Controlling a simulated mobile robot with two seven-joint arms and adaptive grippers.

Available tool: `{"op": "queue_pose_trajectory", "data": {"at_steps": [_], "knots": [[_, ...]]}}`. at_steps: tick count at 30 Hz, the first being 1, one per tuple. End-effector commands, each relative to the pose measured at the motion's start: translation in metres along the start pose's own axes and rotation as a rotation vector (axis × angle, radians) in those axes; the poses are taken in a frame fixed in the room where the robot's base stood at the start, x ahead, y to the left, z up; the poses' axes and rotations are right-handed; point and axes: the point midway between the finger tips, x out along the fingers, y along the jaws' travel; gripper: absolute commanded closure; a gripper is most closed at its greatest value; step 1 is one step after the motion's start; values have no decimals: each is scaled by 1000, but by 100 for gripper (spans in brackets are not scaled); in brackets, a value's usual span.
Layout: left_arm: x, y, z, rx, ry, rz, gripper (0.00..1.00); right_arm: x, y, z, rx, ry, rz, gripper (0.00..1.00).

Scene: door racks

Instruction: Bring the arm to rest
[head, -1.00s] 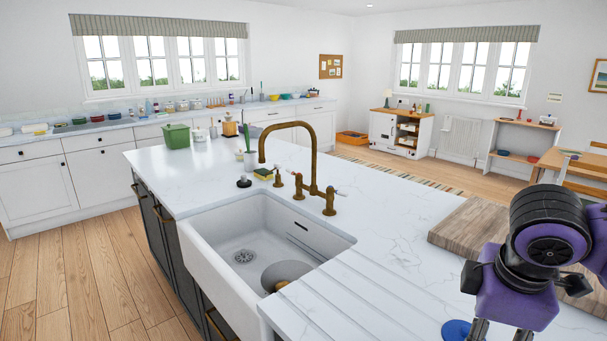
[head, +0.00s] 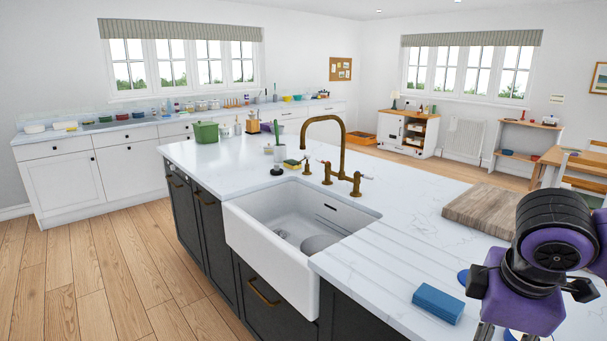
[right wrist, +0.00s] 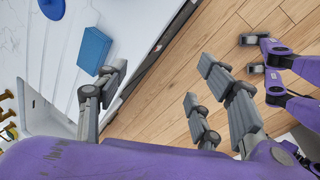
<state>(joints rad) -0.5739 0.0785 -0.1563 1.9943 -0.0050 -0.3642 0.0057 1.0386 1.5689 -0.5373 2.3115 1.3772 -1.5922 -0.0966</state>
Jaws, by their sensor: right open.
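My right arm comes in at the lower right of the head view, with its gripper (head: 507,336) pointing down at the frame's bottom edge; its tips are cut off there. In the right wrist view the fingers of this gripper (right wrist: 155,82) are spread apart with nothing between them. They appear above the counter's edge and the wooden floor. A blue block (head: 437,304) lies on the counter left of the gripper; it also shows in the right wrist view (right wrist: 94,50), apart from the fingers.
The white island counter (head: 400,240) holds a sink (head: 290,235), a brass tap (head: 343,150), a wooden board (head: 482,206) and a green pot (head: 206,132). A blue round thing (right wrist: 52,8) lies near the block. Wooden floor (head: 110,265) is clear at left.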

Motion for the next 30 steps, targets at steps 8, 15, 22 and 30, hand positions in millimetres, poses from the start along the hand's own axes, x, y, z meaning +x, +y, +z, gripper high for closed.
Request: {"op": "queue_pose_trajectory", "data": {"at_steps": [8, 15, 22, 30], "knots": [[0, 0, 6, -1, -15, 0, 60, -9, 60, -64, 36, 261, 210, 38], [0, 7, -4, -6, -6, 12, 60, 20, 78, -136, 80, 563, 305, 38], [-5, 8, -8, -6, -6, 16, 60, 84, 48, -169, 219, 798, 314, 38], [-10, 11, -15, -8, -4, 24, 60, 180, -45, -138, 508, 897, 313, 38]]}}
